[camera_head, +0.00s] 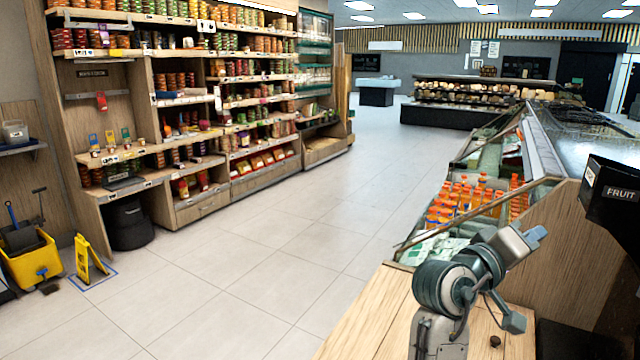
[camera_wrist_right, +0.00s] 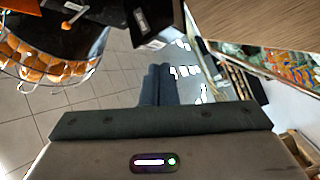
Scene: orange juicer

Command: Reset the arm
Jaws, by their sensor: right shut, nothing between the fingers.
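My right gripper (camera_head: 537,236) is at the lower right of the head view, raised over the wooden counter (camera_head: 390,318). Its fingers point up and to the right, towards the black box marked FRUIT, and touch nothing that I can see. In the right wrist view the dark fingers of my right gripper (camera_wrist_right: 158,82) lie together, shut and empty. My left arm and gripper are not in the head view.
The black FRUIT box (camera_head: 612,200) is at the right edge. Orange bottles (camera_head: 445,208) fill a display case behind the counter. The wrist view shows a wire basket of oranges (camera_wrist_right: 40,65) at upper left. A yellow mop bucket (camera_head: 35,262) stands left; the tiled aisle is clear.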

